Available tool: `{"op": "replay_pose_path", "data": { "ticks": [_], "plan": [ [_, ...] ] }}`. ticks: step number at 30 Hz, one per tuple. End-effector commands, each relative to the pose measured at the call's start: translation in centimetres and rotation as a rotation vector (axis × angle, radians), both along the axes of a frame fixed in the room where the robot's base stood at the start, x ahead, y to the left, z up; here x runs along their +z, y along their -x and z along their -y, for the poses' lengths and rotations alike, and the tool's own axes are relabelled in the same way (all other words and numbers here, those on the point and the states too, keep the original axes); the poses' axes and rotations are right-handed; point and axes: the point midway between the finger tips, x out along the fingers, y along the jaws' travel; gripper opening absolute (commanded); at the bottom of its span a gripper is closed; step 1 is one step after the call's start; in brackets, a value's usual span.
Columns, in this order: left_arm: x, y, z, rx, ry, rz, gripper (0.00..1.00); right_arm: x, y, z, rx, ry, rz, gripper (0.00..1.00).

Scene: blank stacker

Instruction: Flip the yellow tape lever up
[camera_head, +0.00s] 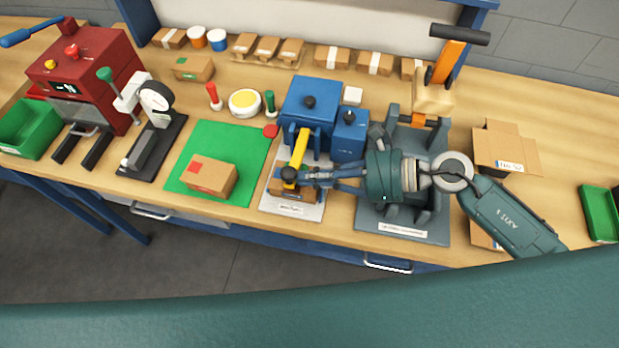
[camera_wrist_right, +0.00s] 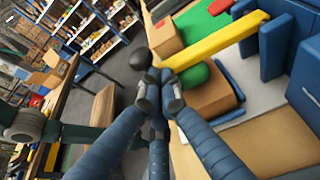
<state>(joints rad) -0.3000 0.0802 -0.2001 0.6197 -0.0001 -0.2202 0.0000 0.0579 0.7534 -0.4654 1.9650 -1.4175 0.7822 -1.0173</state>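The yellow tape lever (camera_head: 299,151) on the blue tape machine (camera_head: 308,104) is down, slanting toward the table's front edge, with a black knob (camera_head: 290,174) at its end. In the right wrist view the lever (camera_wrist_right: 216,40) runs up and right from the black knob (camera_wrist_right: 139,58). A brown box (camera_head: 293,193) lies under the lever. My right gripper (camera_head: 306,177) is just right of the knob; its fingertips (camera_wrist_right: 162,84) are close together, with nothing visible between them. I cannot tell whether they touch the lever. My left gripper is not in view.
A grey fixture (camera_head: 431,231) stands under my right arm. Left are a green mat (camera_head: 239,148) with a cardboard box (camera_head: 210,177), and a scale-like device (camera_head: 153,104). An open carton (camera_head: 505,150) is at right.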

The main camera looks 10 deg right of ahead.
Motion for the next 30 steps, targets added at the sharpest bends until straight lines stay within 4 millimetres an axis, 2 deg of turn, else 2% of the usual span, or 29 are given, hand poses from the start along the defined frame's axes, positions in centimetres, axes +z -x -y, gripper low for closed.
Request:
{"op": "replay_pose_path", "data": {
  "ticks": [8,14,24,30],
  "plan": [
    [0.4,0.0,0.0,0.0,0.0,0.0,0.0,1.8,-0.6,0.2,-0.001,-0.036,-0.108,0.0],
    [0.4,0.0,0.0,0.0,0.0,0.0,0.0,3.9,-1.6,0.5,-0.002,-0.09,-0.27,0.0],
    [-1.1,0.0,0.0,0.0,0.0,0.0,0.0,7.1,-4.1,1.3,-0.002,-0.189,-0.571,0.0],
    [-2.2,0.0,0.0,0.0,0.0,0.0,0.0,8.3,-5.6,1.8,-0.001,-0.236,-0.716,0.0]
  ]
}}
